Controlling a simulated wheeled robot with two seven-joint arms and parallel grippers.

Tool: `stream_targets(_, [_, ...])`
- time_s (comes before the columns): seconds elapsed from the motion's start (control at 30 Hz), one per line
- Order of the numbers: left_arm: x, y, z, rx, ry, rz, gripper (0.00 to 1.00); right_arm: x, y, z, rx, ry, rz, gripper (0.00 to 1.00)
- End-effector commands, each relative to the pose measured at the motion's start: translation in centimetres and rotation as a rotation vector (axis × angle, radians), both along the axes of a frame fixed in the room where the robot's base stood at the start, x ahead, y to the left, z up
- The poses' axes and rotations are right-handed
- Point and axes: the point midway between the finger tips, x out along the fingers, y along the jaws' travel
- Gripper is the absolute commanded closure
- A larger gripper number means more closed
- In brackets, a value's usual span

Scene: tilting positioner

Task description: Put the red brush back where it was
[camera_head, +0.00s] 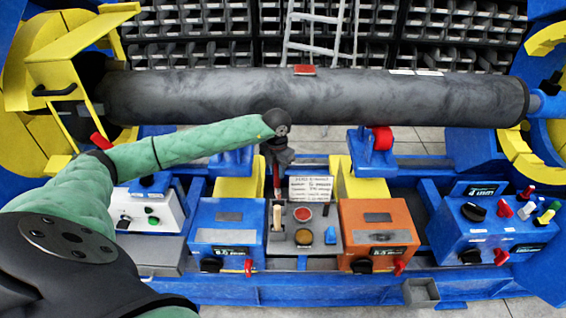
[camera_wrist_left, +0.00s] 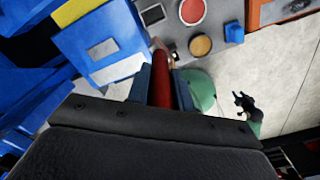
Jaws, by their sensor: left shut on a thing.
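The red brush (camera_head: 276,182) is upright above the grey control panel in the middle of the head view. My left gripper (camera_head: 277,158) points down and is shut on its red handle. In the left wrist view the red handle (camera_wrist_left: 162,88) runs between the two fingers of my left gripper (camera_wrist_left: 168,92). A tan piece (camera_head: 277,216) shows just below the brush; I cannot tell if it is part of it or whether it touches the panel. A small black claw-like shape (camera_wrist_left: 245,104), perhaps my right gripper, is too small to read.
The grey panel (camera_head: 305,241) has a red button, a yellow button and a sign (camera_head: 311,189). A blue box (camera_head: 227,232) and an orange box (camera_head: 378,230) flank it. A long grey pipe (camera_head: 220,96) spans behind, with a red block (camera_head: 304,70) on top.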

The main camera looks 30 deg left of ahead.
Motion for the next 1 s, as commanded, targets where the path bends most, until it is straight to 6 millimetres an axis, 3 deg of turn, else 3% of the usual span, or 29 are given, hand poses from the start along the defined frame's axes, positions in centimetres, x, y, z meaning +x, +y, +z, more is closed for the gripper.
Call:
stream_targets(0.2, [0.7, 2.0, -4.2, 0.001, 0.002, 0.309, 1.00, -4.9, -1.6, -7.4, -0.010, 0.007, 0.003, 0.56])
stream_targets(0.43, [2.0, 3.0, -7.1, 0.000, 0.000, 0.674, 1.00, -8.9, -2.5, -12.5, -0.003, -0.041, 0.005, 0.56])
stream_targets(0.53, [2.8, 3.0, -7.4, -0.002, 0.000, 0.826, 1.00, -9.1, -2.6, -13.3, 0.005, -0.086, 0.006, 0.56])
stream_targets(0.7, [3.7, 2.6, -7.5, -0.001, 0.000, 1.033, 1.00, -7.5, -2.3, -13.2, 0.024, -0.173, 0.007, 0.56])
stream_targets(1.0, [3.9, 2.4, -7.6, 0.000, 0.001, 1.202, 1.00, -6.9, -2.1, -13.1, 0.030, -0.205, 0.007, 0.56])
